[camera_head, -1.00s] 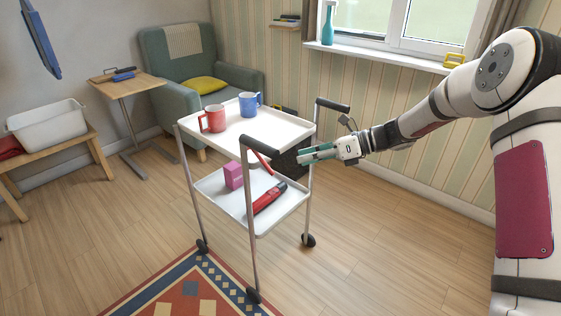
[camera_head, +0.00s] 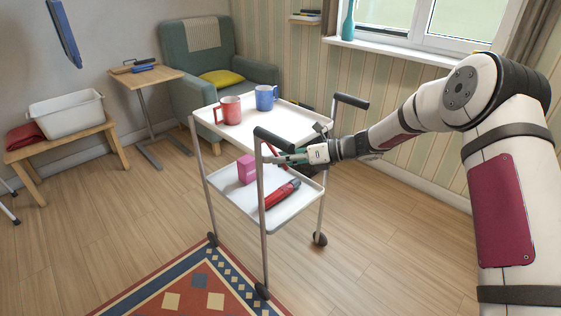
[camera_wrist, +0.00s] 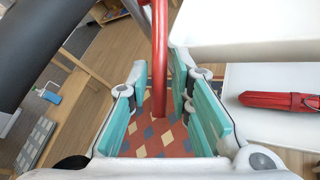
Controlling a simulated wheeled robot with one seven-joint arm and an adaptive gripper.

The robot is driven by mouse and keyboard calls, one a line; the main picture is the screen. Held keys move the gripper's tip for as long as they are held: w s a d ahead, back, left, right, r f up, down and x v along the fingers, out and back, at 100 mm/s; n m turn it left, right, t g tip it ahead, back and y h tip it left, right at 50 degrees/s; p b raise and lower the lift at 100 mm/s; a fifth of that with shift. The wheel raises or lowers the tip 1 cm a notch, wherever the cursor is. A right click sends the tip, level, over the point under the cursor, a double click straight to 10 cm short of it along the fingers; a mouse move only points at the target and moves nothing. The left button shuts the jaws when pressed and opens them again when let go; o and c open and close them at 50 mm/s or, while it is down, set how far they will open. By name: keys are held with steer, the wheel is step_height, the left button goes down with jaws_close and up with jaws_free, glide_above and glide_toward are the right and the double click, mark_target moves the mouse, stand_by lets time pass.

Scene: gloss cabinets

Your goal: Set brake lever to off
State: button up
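The brake lever is a slim red bar (camera_head: 269,147) at the handle end of the white trolley (camera_head: 232,206), below the upper shelf. In the wrist view the lever (camera_wrist: 160,40) runs down from the top edge to between my fingers. My gripper (camera_head: 280,160) reaches in from the right with teal finger pads at the lever. In the wrist view my gripper (camera_wrist: 160,95) is open, with pads on both sides of the red bar. A second red strip shows by the right pad. I cannot tell whether either pad touches the lever.
A dark trolley handle (camera_head: 273,139) is close to my gripper, and a post stands below it. Red mug (camera_head: 230,111) and blue mug (camera_head: 264,98) stand on the upper shelf.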

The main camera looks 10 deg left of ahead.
steer(key=shift+a+f, duration=0.2)
steer(key=shift+a, duration=0.3)
jaws_close()
